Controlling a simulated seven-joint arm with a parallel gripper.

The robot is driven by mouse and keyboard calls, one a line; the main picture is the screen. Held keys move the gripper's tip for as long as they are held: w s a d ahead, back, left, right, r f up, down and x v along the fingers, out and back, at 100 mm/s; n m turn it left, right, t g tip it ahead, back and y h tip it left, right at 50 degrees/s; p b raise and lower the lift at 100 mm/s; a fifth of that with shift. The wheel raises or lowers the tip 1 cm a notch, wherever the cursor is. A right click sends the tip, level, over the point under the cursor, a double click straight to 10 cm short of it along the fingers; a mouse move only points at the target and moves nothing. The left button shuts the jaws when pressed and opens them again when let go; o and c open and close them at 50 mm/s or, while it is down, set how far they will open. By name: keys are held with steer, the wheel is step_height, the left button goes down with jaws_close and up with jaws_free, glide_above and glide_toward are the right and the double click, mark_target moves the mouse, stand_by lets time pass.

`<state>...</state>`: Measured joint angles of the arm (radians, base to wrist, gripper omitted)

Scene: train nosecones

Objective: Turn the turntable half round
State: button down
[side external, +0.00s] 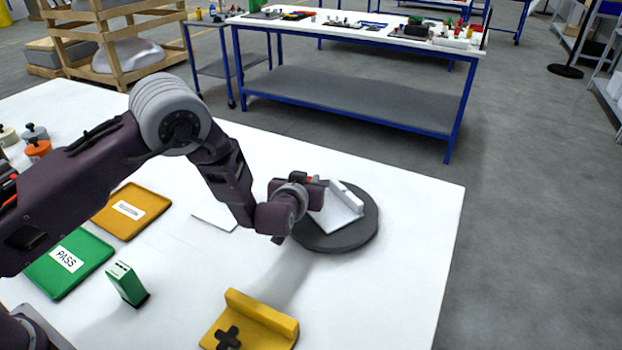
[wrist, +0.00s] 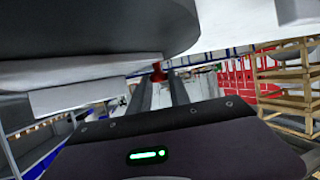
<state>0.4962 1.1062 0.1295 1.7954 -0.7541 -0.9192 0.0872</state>
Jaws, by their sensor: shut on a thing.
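The turntable is a dark round disc (side external: 352,237) near the right edge of the white table; its dark underside or rim also seems to fill the top of the wrist view (wrist: 100,25). A white angled fixture (side external: 345,205) stands on it. My gripper (side external: 312,184) is at the disc's left-back side, low over it. In the wrist view the two fingers of my gripper (wrist: 160,88) reach to a small red knob (wrist: 157,70) and are shut on it. The fingertips' exact contact is small and partly hidden.
A yellow angled block (side external: 262,318) with a black cross stands at the front. A green block (side external: 126,284), a green PASS tray (side external: 68,263) and an orange tray (side external: 131,211) are at left. White tabletop (side external: 390,300) is clear in front of the turntable.

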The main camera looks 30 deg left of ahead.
mark_target(306, 221)
steer(key=shift+s+a+n+g+y, duration=0.1)
steer(key=shift+s+n+g+y, duration=0.1)
steer(key=shift+s+n+y, duration=0.35)
steer(key=shift+s+a+n+g+y, duration=0.1)
steer(key=shift+s+n+g+y, duration=0.15)
steer(key=shift+n+y, duration=0.5)
steer(key=shift+s+n+g+y, duration=1.1)
steer(key=shift+n+y, duration=0.4)
steer(key=shift+y, duration=0.1)
steer(key=shift+s+r, duration=0.1)
steer(key=shift+s, duration=0.05)
steer(key=c, duration=1.2)
jaws_free()
steer(key=shift+c, duration=0.2)
steer(key=v, duration=0.7)
steer(key=shift+d, duration=0.1)
